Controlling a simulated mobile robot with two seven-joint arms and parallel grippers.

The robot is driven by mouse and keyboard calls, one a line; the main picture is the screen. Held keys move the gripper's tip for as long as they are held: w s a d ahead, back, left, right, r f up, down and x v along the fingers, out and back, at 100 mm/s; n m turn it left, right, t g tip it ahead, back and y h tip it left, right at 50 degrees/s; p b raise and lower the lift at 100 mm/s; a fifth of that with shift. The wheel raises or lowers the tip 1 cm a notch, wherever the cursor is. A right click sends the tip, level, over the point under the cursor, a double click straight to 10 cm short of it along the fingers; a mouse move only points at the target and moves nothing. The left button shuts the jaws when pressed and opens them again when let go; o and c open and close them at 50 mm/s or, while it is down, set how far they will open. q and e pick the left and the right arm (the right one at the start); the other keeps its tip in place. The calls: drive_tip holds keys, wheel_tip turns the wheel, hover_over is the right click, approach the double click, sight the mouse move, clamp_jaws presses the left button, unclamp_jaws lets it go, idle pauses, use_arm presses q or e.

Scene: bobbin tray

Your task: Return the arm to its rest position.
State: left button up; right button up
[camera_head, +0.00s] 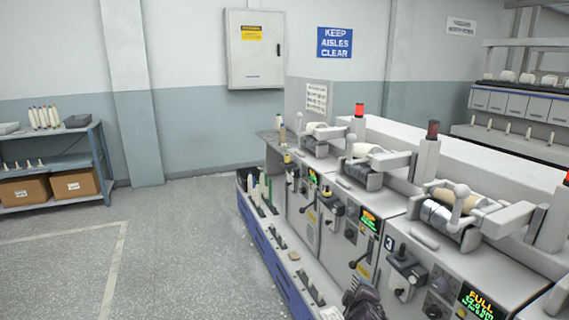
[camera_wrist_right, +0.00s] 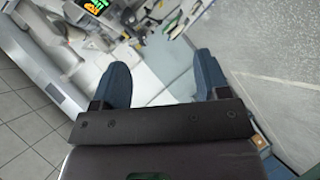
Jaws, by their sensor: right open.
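My right gripper (camera_wrist_right: 160,68) shows in the right wrist view with its two blue fingers wide apart and nothing between them. The pale front of the winding machine (camera_wrist_right: 165,50) lies beyond the fingers, apart from them as far as I can tell. In the head view, a dark part of my right arm (camera_head: 362,300) shows at the bottom edge, in front of the machine's lower panel. Its fingertips cannot be made out there. My left gripper is in neither view.
The winding machine (camera_head: 320,190) runs along the right, with levers, lit displays and a blue-edged front tray (camera_head: 262,238) holding several bobbins. A shelf (camera_head: 55,162) with cardboard boxes stands at the far left. The grey floor (camera_head: 185,245) left of the machine is clear.

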drive_tip(key=s+d+m+t+y, duration=0.25)
drive_tip(key=s+m, duration=0.55)
drive_tip(key=s, duration=0.9)
drive_tip(key=s+d+f+m+g, duration=0.1)
drive_tip(key=s+f, duration=0.3)
drive_tip(key=s, duration=0.6)
drive_tip(key=s+d+f+m+g, duration=0.1)
drive_tip(key=s+d+f, duration=0.3)
drive_tip(key=s, duration=0.6)
drive_tip(key=shift+g, duration=0.75)
drive_tip(key=shift+f+h, duration=0.1)
drive_tip(key=shift+h, duration=0.15)
